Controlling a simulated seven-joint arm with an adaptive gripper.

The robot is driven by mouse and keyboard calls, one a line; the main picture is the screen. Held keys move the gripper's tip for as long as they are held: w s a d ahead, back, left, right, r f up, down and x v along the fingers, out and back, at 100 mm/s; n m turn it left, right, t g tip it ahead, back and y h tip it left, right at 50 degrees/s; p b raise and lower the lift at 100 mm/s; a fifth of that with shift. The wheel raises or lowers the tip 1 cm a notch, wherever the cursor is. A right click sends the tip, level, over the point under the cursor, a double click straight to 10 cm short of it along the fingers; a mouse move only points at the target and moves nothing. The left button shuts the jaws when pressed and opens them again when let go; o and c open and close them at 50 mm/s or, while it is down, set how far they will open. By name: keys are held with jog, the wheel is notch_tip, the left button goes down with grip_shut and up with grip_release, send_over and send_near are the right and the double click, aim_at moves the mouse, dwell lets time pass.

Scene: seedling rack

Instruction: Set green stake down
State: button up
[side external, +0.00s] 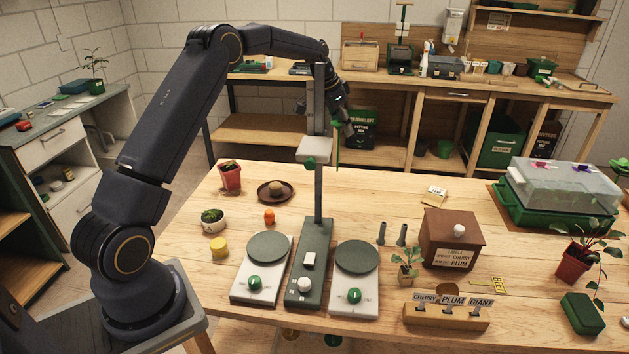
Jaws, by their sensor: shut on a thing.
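The green stake (337,146) is thin and hangs roughly upright from my gripper (344,124), just right of the tall grey post. My gripper points down over the back part of the wooden table and is shut on the stake. The post partly hides my gripper and wrist. The stake's lower end appears above the tabletop, though its exact height is hard to tell.
A grey post stand (311,262) rises between two round-topped devices (268,246) (356,256). A brown box (453,240), label block (446,315) and lidded green tray (556,206) stand right. A red pot (230,178) and brown saucer (264,193) stand left. The table's back middle is clear.

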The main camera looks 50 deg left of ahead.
jog(key=w+d+n, duration=0.1)
jog(key=w+d, duration=0.5)
jog(key=d, duration=0.4)
notch_tip(320, 180, down, 12)
jog(key=d+n, duration=0.1)
jog(key=d, duration=0.1)
jog(key=shift+w+d+y, duration=0.2)
jog(key=shift+w+y, duration=0.15)
jog(key=shift+y, duration=0.05)
jog(key=o, duration=0.7)
jog(key=shift+f, duration=0.1)
